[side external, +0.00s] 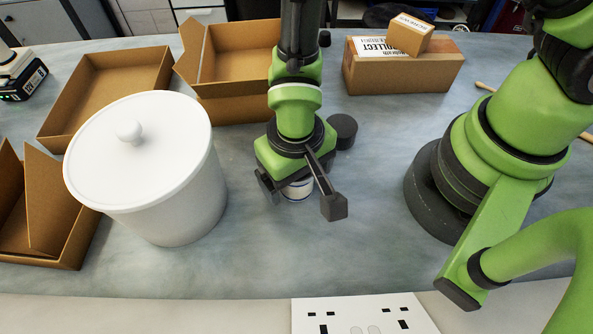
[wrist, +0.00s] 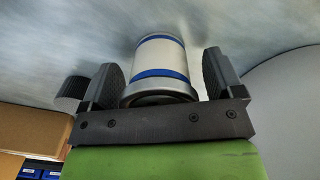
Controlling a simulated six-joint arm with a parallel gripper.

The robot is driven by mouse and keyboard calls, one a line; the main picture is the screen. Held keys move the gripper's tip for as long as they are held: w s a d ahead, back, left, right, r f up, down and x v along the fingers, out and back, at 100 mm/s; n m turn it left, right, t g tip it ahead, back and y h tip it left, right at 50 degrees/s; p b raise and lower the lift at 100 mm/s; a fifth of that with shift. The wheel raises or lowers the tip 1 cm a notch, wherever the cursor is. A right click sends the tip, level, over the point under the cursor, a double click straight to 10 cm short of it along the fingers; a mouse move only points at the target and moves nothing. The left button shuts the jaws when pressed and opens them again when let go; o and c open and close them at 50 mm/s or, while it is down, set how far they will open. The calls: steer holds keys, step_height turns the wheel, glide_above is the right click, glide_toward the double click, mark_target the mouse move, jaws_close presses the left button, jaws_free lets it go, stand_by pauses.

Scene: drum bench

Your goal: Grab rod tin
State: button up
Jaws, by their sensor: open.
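A small white tin with blue bands (wrist: 160,60) stands on the bench between the two fingers of my gripper (wrist: 158,80) in the wrist view. The fingers are spread, with a gap showing at the right finger; whether the left finger touches the tin is hard to tell. In the side view my gripper (side external: 300,198) points down over the tin (side external: 298,189), which is mostly hidden behind the fingers and palm.
A large white lidded drum (side external: 165,190) stands left of my gripper. A black round piece (side external: 343,130) sits close behind it. Open cardboard boxes (side external: 105,90) lie at left and back. Stacked closed boxes (side external: 405,75) stand at back right. The bench front is clear.

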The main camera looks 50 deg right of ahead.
steer(key=c, duration=1)
steer(key=shift+o, duration=0.2)
steer(key=shift+r, duration=0.1)
